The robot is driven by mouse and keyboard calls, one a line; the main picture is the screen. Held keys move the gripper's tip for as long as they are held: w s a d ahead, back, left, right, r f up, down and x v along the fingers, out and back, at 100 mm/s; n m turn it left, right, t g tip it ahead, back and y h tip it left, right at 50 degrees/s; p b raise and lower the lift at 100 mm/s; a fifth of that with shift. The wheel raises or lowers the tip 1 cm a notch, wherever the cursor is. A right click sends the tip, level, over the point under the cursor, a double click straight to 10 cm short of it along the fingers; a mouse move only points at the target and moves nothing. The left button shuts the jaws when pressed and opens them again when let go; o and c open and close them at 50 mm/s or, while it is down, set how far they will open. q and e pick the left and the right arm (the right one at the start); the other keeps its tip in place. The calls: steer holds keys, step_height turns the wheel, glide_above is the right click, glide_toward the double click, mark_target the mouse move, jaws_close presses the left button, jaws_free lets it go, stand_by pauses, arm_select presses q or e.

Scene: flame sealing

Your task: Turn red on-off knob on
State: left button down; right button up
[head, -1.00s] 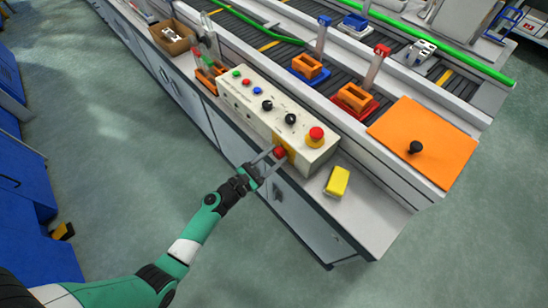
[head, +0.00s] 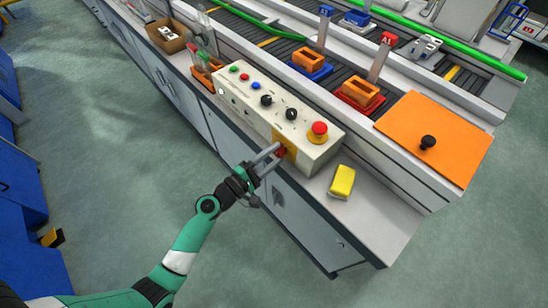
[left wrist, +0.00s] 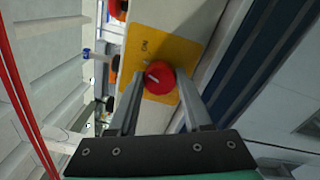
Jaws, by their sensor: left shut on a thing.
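The red on-off knob (left wrist: 159,77) sits on a yellow plate (left wrist: 168,42) on the front face of the control box. In the left wrist view an "ON" label shows above and left of the knob, and a short white mark on the knob lies left of its middle. My left gripper (head: 279,151) is shut on the knob, one finger on each side. In the head view the fingers partly hide the red knob (head: 282,153). My right gripper is not in view.
The control box (head: 250,98) carries coloured buttons, black knobs and a red emergency button (head: 319,128) on top. A yellow block (head: 341,181) lies on the bench right of it. Open floor lies in front of the bench.

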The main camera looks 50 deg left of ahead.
arm_select(q)
steer(key=shift+m+b, duration=1.05)
steer(key=shift+m, duration=1.15)
steer(key=shift+c, duration=1.7)
jaws_free()
steer(key=shift+s, duration=0.15)
steer(key=s, duration=1.1)
steer(key=shift+s+a+f, duration=0.15)
steer(key=shift+s+f, duration=0.05)
steer(key=shift+r, duration=0.1)
